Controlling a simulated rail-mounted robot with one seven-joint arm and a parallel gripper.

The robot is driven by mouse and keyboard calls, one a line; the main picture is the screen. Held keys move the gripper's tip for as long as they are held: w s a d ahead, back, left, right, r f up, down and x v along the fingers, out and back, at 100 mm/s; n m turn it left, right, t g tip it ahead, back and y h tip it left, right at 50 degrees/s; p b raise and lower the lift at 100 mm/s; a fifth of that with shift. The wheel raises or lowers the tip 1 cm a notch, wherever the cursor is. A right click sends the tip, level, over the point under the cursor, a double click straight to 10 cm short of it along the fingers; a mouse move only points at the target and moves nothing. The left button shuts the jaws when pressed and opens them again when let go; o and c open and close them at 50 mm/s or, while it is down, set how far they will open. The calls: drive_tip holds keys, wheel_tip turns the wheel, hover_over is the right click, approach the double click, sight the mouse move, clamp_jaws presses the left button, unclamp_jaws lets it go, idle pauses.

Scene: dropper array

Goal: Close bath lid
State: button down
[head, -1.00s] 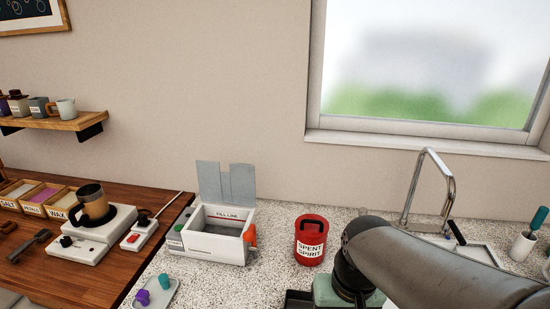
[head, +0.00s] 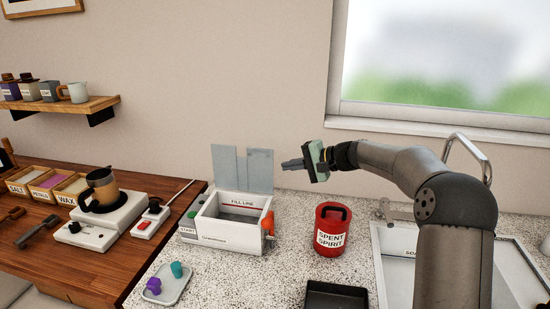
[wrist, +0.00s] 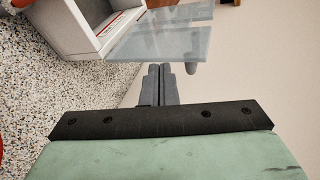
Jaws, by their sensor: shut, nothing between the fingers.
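The white bath (head: 226,227) stands on the speckled counter, with a "FILL LINE" mark inside its open top. Its grey, see-through lid (head: 242,168) stands upright at the back edge, open, with a notch in its top. My gripper (head: 284,165) is at the right of the lid, at about the height of its upper part, fingers pointing left. The fingers are shut and empty. In the wrist view, the shut fingertips (wrist: 160,70) point toward the lid (wrist: 160,45), just short of its edge or behind it; I cannot tell whether they touch. The bath (wrist: 85,25) shows at upper left there.
A red "SPENT SPIRIT" can (head: 331,230) stands right of the bath, below my arm. A small tray (head: 168,285) with purple and teal pieces lies in front. A black tray (head: 335,297) and a sink (head: 400,265) are at right. A wooden bench (head: 70,265) is at left.

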drive_tip(key=w+d+m+t+y, duration=0.2)
drive_tip(key=w+d, duration=0.2)
drive_tip(key=w, duration=0.3)
drive_tip(key=w+a+p, duration=0.1)
drive_tip(key=a+p, duration=0.3)
drive_tip(key=a, duration=0.5)
drive_tip(key=shift+a+r+t, duration=0.2)
drive_tip(key=shift+r+t, duration=0.1)
drive_tip(key=shift+t, duration=0.1)
drive_tip(key=shift+s+a+f+b, duration=0.1)
drive_tip(key=shift+b, duration=0.25)
